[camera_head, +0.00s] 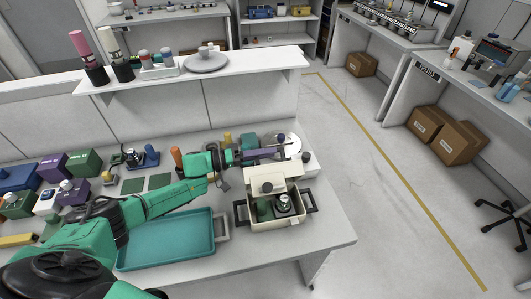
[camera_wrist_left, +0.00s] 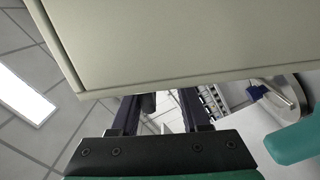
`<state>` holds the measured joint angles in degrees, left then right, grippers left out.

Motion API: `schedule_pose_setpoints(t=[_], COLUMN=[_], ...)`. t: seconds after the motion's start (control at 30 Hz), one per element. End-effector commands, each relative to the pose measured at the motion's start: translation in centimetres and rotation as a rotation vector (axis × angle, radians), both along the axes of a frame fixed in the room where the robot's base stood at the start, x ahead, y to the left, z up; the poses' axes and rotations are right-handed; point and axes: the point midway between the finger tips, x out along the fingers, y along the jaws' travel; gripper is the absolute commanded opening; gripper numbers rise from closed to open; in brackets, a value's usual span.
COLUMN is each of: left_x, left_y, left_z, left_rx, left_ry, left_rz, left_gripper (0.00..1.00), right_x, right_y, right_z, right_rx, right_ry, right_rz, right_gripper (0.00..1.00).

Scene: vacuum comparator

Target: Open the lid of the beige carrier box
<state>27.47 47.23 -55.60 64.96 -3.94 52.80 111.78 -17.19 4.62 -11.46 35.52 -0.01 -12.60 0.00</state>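The beige carrier box (camera_head: 262,223) stands near the table's right front edge, with dark handles on its sides. Its inside shows from above, holding a green item (camera_head: 264,209) and a black-and-silver item (camera_head: 284,203). Its beige lid (camera_head: 277,175) stands raised at the back of the box, with a dark knob on its face. My left gripper (camera_head: 268,153) is at the lid's upper edge, on its far side. In the left wrist view a large beige panel fills the top, and the two fingers (camera_wrist_left: 158,112) are apart below it. Contact with the lid is unclear. My right gripper is out of view.
A teal tray (camera_head: 168,262) lies left of the box, under my left arm. A white device with a round plate (camera_head: 286,142) stands behind the lid. A raised shelf (camera_head: 215,71) runs along the back. Floor lies right of the table.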

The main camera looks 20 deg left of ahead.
Motion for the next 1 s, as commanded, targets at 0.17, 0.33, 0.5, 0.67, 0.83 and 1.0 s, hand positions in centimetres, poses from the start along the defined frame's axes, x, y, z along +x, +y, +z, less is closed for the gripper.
schedule_pose_setpoints(t=[0.17,0.33,0.5,0.67,0.83,1.0], left_x=[-0.4,-1.9,-3.8,-5.8,-7.2,-7.4], left_y=[0.8,3.4,6.6,9.9,12.2,12.6], left_z=[0.0,-0.2,-0.4,-0.5,-0.3,0.0], left_rx=[0.000,0.001,0.002,0.003,0.002,-0.001], left_ry=[0.000,0.001,0.001,0.004,0.003,0.002], left_rz=[0.001,0.002,0.001,0.002,0.001,-0.001], left_gripper=[0.46,0.46,0.46,0.46,0.46,0.46], right_x=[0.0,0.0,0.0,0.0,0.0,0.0], right_y=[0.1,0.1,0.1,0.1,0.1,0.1], right_z=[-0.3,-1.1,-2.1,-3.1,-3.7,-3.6], right_rx=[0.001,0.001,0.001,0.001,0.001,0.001], right_ry=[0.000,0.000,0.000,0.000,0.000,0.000], right_rz=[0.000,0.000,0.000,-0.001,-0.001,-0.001], right_gripper=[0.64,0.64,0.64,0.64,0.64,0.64])
